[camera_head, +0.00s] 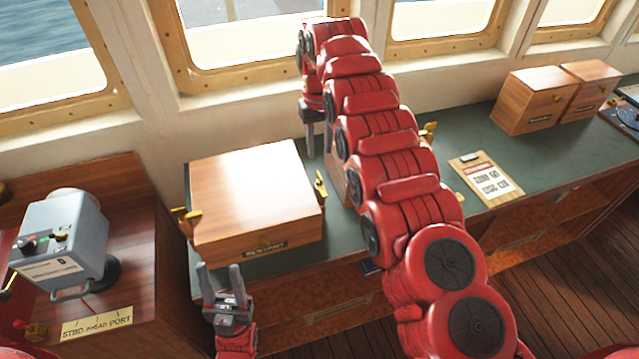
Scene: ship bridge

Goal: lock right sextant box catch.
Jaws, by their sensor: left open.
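The wooden sextant box (250,190) sits closed on the green counter, its dark label on the front. Its right catch (320,186) is a brass piece on the right side, standing out from the box. The brass left catch (186,216) is on the left side. My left gripper (221,281) is open and empty, fingers up, in front of the box's lower left. My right gripper (318,143) points down beyond the box's back right corner, apart from the right catch. Its two fingers show a gap with nothing visible between them.
My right arm hides part of another wooden box (335,163) right of the sextant box. A clipboard (485,179) and two more wooden boxes (533,98) are further right. A grey telegraph unit (62,238) stands at left. Windows line the back.

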